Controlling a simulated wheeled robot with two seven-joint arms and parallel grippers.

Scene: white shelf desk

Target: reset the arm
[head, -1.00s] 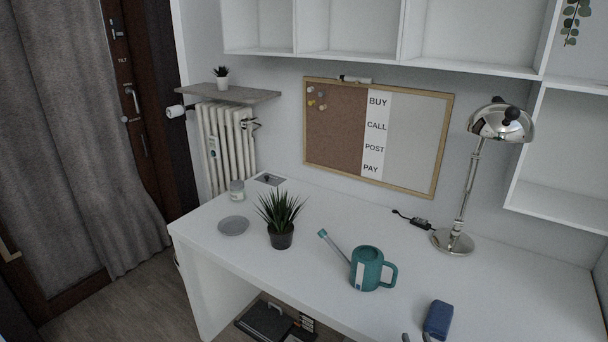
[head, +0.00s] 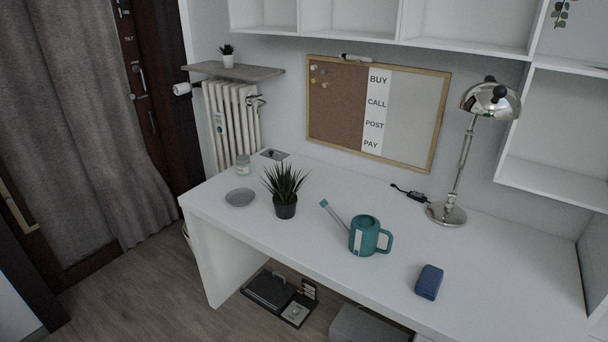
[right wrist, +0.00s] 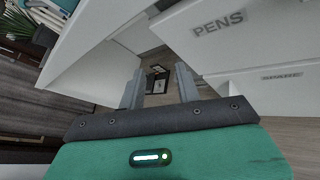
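My right gripper (right wrist: 160,88) shows in the right wrist view with its two grey fingers well apart and nothing between them. It is in front of the desk, facing the open space under the desktop and a drawer front labelled PENS (right wrist: 220,22). Neither gripper shows in the head view now. The white desk (head: 300,240) bears a teal watering can (head: 362,236), a potted plant (head: 285,205) and a dark blue object (head: 429,282), all apart from each other.
A chrome lamp (head: 447,212) stands at the back right of the desk. A grey dish (head: 240,197) and a small jar (head: 243,164) are at the left end. Dark trays (head: 270,290) lie on the floor below. White shelves (head: 460,45) hang above the desk.

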